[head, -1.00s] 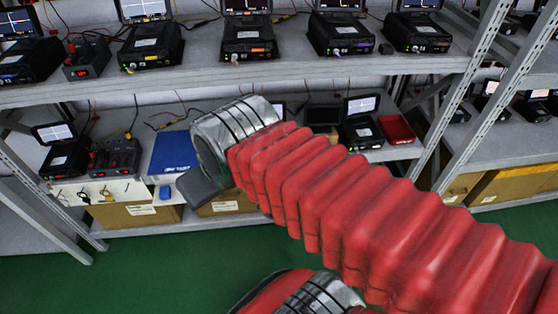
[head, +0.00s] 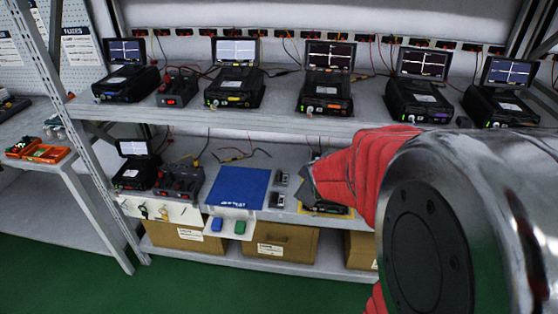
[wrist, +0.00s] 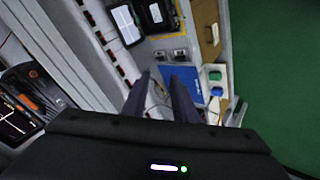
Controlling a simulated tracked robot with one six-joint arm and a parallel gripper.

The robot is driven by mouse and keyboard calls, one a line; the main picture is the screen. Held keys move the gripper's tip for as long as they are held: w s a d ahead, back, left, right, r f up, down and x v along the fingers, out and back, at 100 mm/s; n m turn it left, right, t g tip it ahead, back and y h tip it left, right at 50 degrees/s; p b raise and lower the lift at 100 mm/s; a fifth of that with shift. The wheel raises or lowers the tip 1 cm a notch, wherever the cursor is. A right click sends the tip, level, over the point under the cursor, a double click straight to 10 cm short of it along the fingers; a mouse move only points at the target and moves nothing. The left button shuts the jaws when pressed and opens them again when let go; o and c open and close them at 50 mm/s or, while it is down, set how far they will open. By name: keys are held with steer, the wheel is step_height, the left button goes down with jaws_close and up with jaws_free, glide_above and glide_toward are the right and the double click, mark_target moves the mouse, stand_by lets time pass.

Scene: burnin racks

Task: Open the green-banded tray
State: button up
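A small green piece (head: 240,227) shows on a white unit under the lower shelf's front edge, right of a similar blue piece (head: 216,224). It may be the green-banded tray's front, but it is too small to be sure. The green (wrist: 214,76) and blue (wrist: 217,92) pieces also show in the wrist view, right of my fingers and apart from them. My gripper (wrist: 162,80) is open, with a gap between its two dark fingers and nothing held. In the head view my gripper (head: 308,184) is above the lower shelf, right of the green piece and partly hidden by my arm.
A blue mat (head: 238,187) lies on the lower shelf (head: 276,215). White fronts with hanging keys (head: 150,210) are to the left. Cardboard boxes (head: 285,243) stand below. The upper shelf (head: 230,122) carries several black instruments. The green floor in front is clear.

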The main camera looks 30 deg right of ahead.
steer(key=w+d+f+n+t, duration=0.25)
steer(key=d+f+n, duration=0.35)
steer(key=d+f, duration=0.75)
steer(key=s+f+n+t, duration=0.3)
steer(key=s+f+t, duration=0.2)
steer(key=s+f, duration=0.5)
step_height(320, 180, down, 4)
steer(key=shift+d+r+y, duration=0.15)
steer(key=shift+d+y, duration=0.25)
steer(key=shift+d, duration=0.05)
steer(key=x, duration=1.3)
steer(key=shift+w+d+f, duration=0.1)
steer(key=shift+w+f, duration=0.1)
steer(key=shift+w, duration=0.15)
steer(key=shift+c, duration=0.5)
